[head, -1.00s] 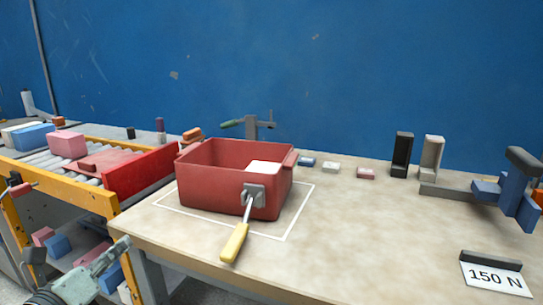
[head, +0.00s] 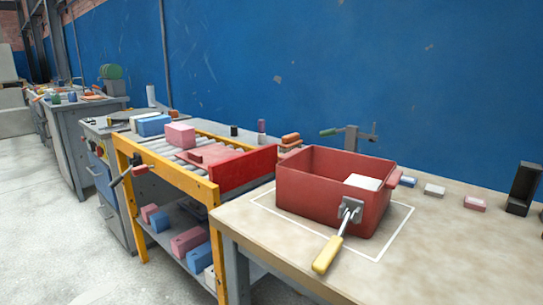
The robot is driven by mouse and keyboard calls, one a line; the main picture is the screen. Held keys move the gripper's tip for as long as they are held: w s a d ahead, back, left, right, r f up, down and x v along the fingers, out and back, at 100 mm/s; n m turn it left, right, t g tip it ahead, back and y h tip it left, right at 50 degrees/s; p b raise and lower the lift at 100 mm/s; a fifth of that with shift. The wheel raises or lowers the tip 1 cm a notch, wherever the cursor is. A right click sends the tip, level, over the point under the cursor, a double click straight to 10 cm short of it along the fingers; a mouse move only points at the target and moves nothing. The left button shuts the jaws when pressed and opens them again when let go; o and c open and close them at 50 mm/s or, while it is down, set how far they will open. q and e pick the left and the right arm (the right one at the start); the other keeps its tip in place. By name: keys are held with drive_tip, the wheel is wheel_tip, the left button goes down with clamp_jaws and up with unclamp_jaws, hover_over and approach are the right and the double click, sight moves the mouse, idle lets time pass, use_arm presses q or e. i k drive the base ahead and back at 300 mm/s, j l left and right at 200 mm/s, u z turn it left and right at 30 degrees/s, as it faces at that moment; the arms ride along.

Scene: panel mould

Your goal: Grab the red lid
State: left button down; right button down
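A flat red lid (head: 208,152) with a small raised handle lies on the rollers of the yellow-framed cart, left of the workbench. An upright red panel (head: 248,168) stands along the cart's near right side and hides part of the lid's edge. A red open box (head: 325,205) sits on the bench inside a white outline, with a white block (head: 363,182) in it. A grey latch with a yellow handle (head: 327,254) is at the box's front. Neither of my grippers shows in the head view.
The lower shelf holds several blocks. Open floor (head: 60,235) lies at the left. A blue wall stands behind.

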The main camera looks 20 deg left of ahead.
sight(201, 157)
drive_tip(key=j+z, duration=0.15)
drive_tip(key=z, duration=0.25)
drive_tip(key=j+z, duration=0.1)
drive_tip(key=z, duration=0.3)
drive_tip(key=k+j+z, duration=0.3)
drive_tip(key=j, duration=0.2)
drive_tip(key=k+j+z, duration=0.45)
drive_tip(key=k+j, duration=0.2)
drive_tip(key=j, duration=0.25)
drive_tip(key=k+j+z, duration=0.15)
drive_tip(key=k+j, duration=0.2)
drive_tip(key=j, duration=0.15)
